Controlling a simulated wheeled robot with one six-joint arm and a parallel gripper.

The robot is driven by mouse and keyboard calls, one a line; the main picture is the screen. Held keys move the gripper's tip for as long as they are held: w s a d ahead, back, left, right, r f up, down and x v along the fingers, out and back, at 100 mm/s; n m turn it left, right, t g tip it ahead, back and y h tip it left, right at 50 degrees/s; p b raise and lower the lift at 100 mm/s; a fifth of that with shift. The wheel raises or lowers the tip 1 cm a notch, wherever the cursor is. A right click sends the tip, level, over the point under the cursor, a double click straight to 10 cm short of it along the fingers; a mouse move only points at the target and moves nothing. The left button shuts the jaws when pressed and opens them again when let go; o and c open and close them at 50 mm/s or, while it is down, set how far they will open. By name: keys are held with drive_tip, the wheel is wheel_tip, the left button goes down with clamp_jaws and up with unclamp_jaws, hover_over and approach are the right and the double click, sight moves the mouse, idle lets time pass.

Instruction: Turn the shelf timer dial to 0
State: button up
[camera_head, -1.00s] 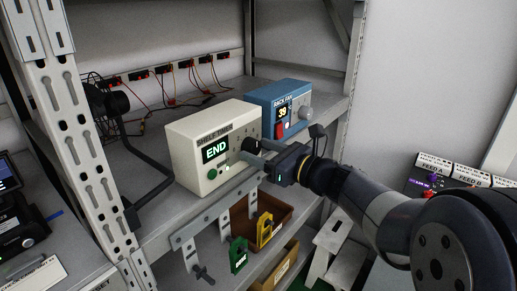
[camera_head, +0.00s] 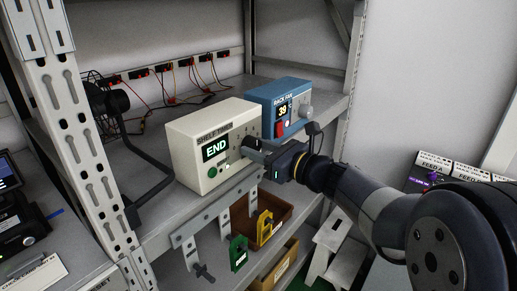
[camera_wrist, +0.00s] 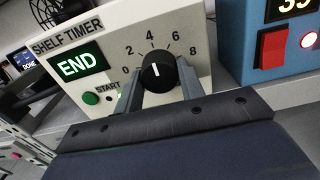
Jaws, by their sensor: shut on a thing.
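The shelf timer (camera_head: 185,150) is a cream box on the rack shelf, and its display (camera_wrist: 78,66) reads END. Its black dial (camera_wrist: 158,68) has a white pointer mark and is ringed by the numbers 0, 2, 4, 6 and 8. The mark stands nearly upright in the wrist view, roughly toward the 4; which end is the pointer is hard to tell. My gripper (camera_wrist: 160,82) is shut on the dial, one grey finger on each side. In the head view my gripper (camera_head: 252,153) covers the dial. The green START button (camera_wrist: 90,98) is left of the fingers.
A blue rack fan box (camera_head: 285,107) showing 39, with a red switch (camera_wrist: 271,49), stands close to the right of the timer. A perforated rail (camera_head: 215,207) runs along the shelf front. Green (camera_head: 239,253) and yellow (camera_head: 264,227) tags are below it.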

drive_tip(key=shift+f+b, duration=0.1)
drive_tip(key=shift+b, duration=0.3)
drive_tip(key=n+b, duration=1.2)
drive_tip(key=b, duration=0.3)
drive_tip(key=shift+w+f+n, duration=0.1)
drive_tip(key=shift+f+n, duration=0.05)
drive_tip(key=shift+n, duration=0.25)
drive_tip(key=shift+r+n+b, duration=0.2)
drive_tip(key=shift+n+b, duration=1.3)
drive_tip(key=shift+b, duration=0.15)
drive_tip(key=shift+r, duration=0.1)
drive_tip(key=o, duration=1)
